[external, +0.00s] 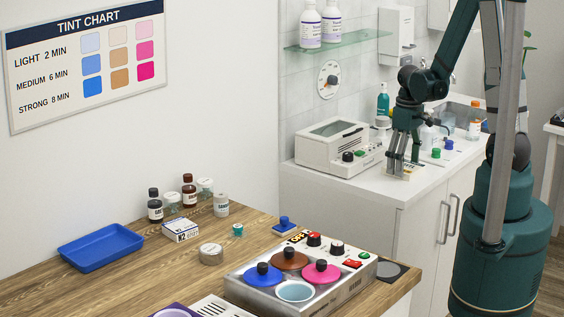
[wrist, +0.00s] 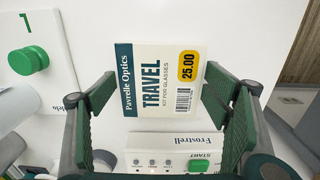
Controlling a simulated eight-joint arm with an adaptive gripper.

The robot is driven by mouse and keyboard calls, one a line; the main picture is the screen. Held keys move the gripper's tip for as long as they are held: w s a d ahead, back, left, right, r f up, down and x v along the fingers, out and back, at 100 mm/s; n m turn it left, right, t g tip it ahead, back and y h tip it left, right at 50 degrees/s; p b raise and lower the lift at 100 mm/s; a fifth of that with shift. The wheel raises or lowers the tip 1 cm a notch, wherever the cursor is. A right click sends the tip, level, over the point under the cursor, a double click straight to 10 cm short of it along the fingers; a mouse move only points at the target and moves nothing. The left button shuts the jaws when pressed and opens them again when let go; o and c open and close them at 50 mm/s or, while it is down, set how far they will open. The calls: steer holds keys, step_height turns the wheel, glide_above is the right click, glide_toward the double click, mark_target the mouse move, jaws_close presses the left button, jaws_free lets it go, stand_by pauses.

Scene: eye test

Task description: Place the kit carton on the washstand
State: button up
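The kit carton (wrist: 163,88) is a small white box with a dark teal band, "TRAVEL" lettering and a yellow 25.00 tag.
A white device (external: 335,148) stands left of my gripper; its START panel (wrist: 175,150) shows in the wrist view. Green (external: 436,153) and blue (external: 448,144) knobs and bottles are close on the right. The washstand's front strip is clear. A wooden counter (external: 130,280) is nearer the camera.

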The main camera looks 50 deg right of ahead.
steer(key=shift+o, duration=0.5)
steer(key=shift+r, duration=0.25)
step_height(320, 180, up, 12)
steer(key=p, duration=0.2)
stand_by(0.6)
stand_by(0.7)
steer(key=s+a+r+t, duration=0.2)
steer(key=a+r+t, duration=0.5)
steer(key=a+r, duration=0.9)
steer(key=shift+s+a, duration=0.3)
steer(key=shift+a, duration=0.45)
